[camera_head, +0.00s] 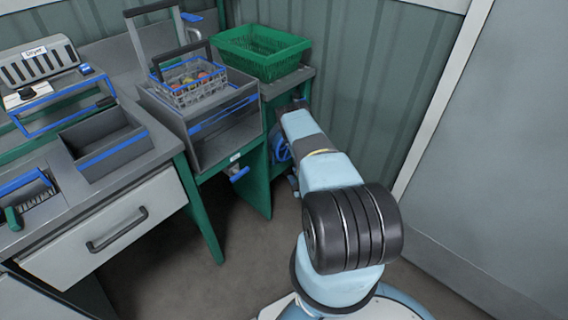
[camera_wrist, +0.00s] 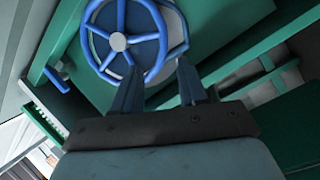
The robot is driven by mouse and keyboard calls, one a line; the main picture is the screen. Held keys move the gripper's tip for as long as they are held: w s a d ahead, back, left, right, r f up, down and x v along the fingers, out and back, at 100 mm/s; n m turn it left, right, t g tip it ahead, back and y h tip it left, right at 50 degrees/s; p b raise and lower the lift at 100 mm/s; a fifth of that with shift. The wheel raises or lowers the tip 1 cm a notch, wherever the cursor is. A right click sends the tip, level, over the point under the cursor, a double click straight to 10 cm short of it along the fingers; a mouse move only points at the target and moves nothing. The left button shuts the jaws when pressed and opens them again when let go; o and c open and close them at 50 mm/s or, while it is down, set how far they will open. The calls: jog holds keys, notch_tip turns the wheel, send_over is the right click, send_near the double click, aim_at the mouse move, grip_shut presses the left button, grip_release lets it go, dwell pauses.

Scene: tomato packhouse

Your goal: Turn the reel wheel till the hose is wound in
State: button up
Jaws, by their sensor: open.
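A blue spoked reel wheel (camera_wrist: 98,41) with a grey hub is mounted on a green panel in the wrist view. In the head view only a small part of the wheel (camera_head: 281,144) shows, beside my arm at the green stand. My gripper (camera_wrist: 157,75) is open, its two fingers pointing at the wheel's lower right rim. The left finger overlaps the rim in the picture; I cannot tell whether it touches. A pale grey, rounded form behind the wheel may be the hose drum. No hose can be made out clearly.
A green crate (camera_head: 222,50) stands on top above the wheel. A wire basket of tomatoes (camera_head: 176,92) sits to its left. A blue-handled lever (camera_head: 239,174) sticks out from the bench. A drawer bench (camera_head: 165,201) fills the left; the floor (camera_head: 175,272) between is clear.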

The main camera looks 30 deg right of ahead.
jog(key=w, duration=1)
jog(key=shift+w+d, duration=0.25)
jog(key=shift+w, duration=0.05)
jog(key=shift+c, duration=0.2)
grip_shut()
